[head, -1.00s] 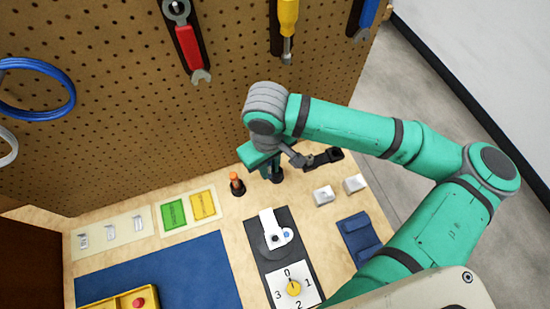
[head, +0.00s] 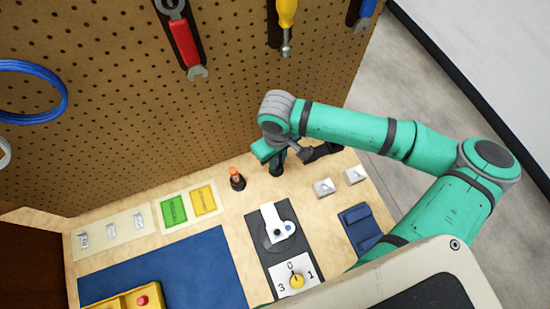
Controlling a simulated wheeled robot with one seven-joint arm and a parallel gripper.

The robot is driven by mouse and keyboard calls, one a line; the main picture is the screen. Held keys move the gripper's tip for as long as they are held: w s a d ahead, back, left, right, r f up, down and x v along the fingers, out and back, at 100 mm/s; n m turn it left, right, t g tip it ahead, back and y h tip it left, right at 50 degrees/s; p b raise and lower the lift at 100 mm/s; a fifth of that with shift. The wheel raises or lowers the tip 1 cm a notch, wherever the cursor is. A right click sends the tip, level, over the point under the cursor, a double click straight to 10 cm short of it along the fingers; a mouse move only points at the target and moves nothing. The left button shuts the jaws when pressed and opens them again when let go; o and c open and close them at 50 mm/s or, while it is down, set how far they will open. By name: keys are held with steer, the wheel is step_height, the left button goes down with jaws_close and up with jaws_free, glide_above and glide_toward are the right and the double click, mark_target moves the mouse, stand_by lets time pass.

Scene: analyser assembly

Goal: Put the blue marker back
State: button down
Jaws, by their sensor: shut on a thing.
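My gripper (head: 278,158) is low over the back of the bench, close to the pegboard. It is shut on a slim dark bluish upright thing, which I take for the blue marker; the gripper and wrist hide most of it. A black round holder (head: 277,170) stands on the bench directly below the gripper. The held thing's lower end is at or in this holder; I cannot tell how deep. An orange-topped marker (head: 236,174) stands upright in a similar black holder to the left.
White switches (head: 323,187) stand to the right of the holder, and a blue folded item (head: 359,226) is nearer. A dial panel (head: 297,279), green and yellow cards (head: 174,211) and a blue mat (head: 180,270) lie in front. The pegboard (head: 150,120) rises close behind.

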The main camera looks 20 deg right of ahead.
steer(key=c, duration=1.6)
jaws_free()
steer(key=shift+w, duration=0.1)
steer(key=shift+c, duration=0.2)
steer(key=shift+d, duration=0.1)
step_height(320, 180, up, 12)
steer(key=shift+r, duration=0.1)
steer(key=shift+s, duration=0.2)
